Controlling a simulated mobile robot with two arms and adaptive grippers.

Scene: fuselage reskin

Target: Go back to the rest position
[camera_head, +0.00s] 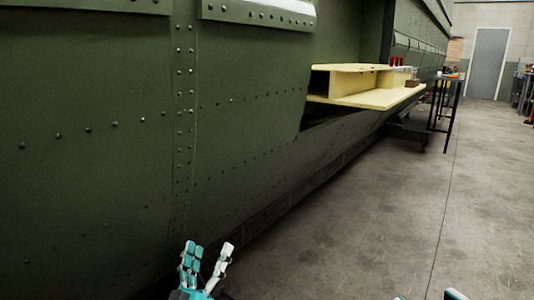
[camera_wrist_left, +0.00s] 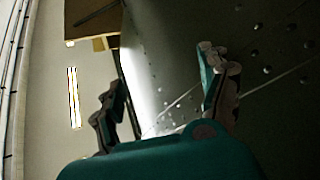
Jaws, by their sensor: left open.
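My left gripper (camera_head: 207,262) shows at the bottom of the head view, low in front of the green riveted fuselage wall (camera_head: 95,130). Its two fingers stand apart and nothing is between them. In the left wrist view the left gripper (camera_wrist_left: 168,95) is also open and empty, with the riveted panel (camera_wrist_left: 262,65) behind and beside its right finger. Small teal and dark parts at the bottom right edge of the head view (camera_head: 455,294) may belong to my right arm. My right gripper's fingers cannot be made out there.
A yellow shelf (camera_head: 375,98) juts from the fuselage opening, with small red items and a clear box on it. A dark stand with a small top (camera_head: 448,80) stands beyond it.

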